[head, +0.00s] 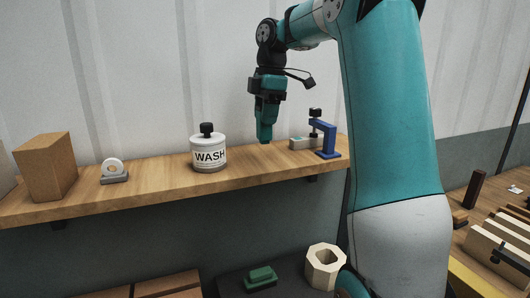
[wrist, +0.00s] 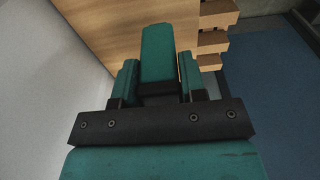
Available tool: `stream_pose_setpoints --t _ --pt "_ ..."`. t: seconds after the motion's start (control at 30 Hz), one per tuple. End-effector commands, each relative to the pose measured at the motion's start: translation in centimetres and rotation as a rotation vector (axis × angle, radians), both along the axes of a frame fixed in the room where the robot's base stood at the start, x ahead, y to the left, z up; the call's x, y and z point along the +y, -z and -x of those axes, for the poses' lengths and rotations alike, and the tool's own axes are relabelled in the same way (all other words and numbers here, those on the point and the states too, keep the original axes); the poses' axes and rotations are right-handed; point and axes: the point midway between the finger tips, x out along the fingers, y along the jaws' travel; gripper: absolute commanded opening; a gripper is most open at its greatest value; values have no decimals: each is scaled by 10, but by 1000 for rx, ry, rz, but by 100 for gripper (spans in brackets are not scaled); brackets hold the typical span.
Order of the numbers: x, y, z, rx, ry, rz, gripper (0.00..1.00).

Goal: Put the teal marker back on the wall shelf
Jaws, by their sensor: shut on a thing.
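My gripper (head: 266,104) points down above the right part of the wooden wall shelf (head: 160,189). It is shut on the teal marker (head: 264,131), whose lower end hangs below the fingers. In the wrist view, the marker (wrist: 158,55) sits between the two teal fingers of my gripper (wrist: 158,80), with wood (wrist: 100,25) behind it. The marker's lower end is close to the shelf top; I cannot tell whether they touch.
On the shelf stand a brown block (head: 46,168), a small round dial (head: 114,170), a white WASH bottle (head: 208,152) and a blue clamp-like stand (head: 325,138). A hexagonal ring (head: 325,266) and green piece (head: 261,277) lie below.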

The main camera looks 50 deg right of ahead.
Motion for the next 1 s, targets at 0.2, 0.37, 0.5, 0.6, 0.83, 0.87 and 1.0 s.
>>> stream_pose_setpoints --t 0.2,0.37,0.5,0.6,0.83,0.87,1.0 --pt "3 22 0 1 -3 0 23" --pt "2 45 -1 0 -2 -1 23" --pt "2 51 -1 -1 -3 1 23" --pt "2 51 -1 -1 -2 1 23" --pt "2 54 -1 0 -2 0 43" --pt "2 53 -1 0 -2 0 50" --pt "2 53 -1 0 -2 0 64"
